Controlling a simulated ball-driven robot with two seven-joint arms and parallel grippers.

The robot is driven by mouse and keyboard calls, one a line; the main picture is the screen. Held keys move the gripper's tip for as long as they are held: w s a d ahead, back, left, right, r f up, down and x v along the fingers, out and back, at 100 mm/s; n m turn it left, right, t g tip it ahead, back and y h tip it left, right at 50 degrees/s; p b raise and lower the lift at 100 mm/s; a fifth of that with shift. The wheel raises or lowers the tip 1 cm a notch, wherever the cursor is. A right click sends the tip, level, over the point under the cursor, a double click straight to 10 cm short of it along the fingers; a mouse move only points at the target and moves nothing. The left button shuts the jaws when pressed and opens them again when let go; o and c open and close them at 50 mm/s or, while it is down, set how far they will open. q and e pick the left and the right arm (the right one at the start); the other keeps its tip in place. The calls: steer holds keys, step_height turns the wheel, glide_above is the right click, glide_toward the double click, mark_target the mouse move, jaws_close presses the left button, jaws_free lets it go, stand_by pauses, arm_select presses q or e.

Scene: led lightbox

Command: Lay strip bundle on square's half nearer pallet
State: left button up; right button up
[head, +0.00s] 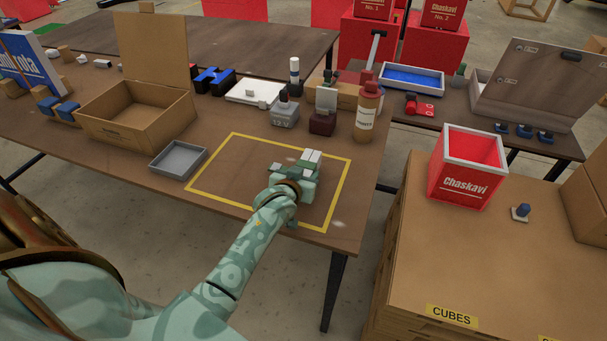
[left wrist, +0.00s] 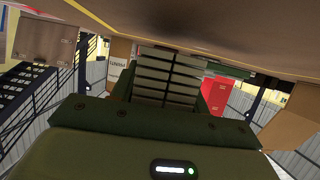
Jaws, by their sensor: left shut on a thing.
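A yellow-outlined square (head: 218,160) is marked on the brown table. My left gripper (head: 308,167) is over its right half, the side nearer the stack at the right. It is shut on the strip bundle (head: 313,155), whose pale end shows beyond the fingers. I cannot tell whether the bundle touches the table. My right gripper is not in view.
A grey tray (head: 179,160) stands at the square's left edge, with an open cardboard box (head: 140,118) behind it. Bottles, including a brown one (head: 367,112), stand behind the square. A cardboard-topped stack (head: 440,262) with a red bin (head: 467,168) stands right, across a gap.

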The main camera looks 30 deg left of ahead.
arm_select(q)
steer(key=shift+f, duration=0.5)
steer(key=o, duration=1.3)
steer(key=s+r, duration=0.1)
steer(key=s+r+p, duration=0.1)
steer(key=shift+s+d+r+p, duration=0.3)
steer(key=shift+s+d+r, duration=0.05)
steer(key=shift+s, duration=0.05)
steer(key=p+v, duration=0.2)
steer(key=v, duration=0.6)
steer(key=shift+s, duration=0.4)
steer(key=shift+d, duration=0.15)
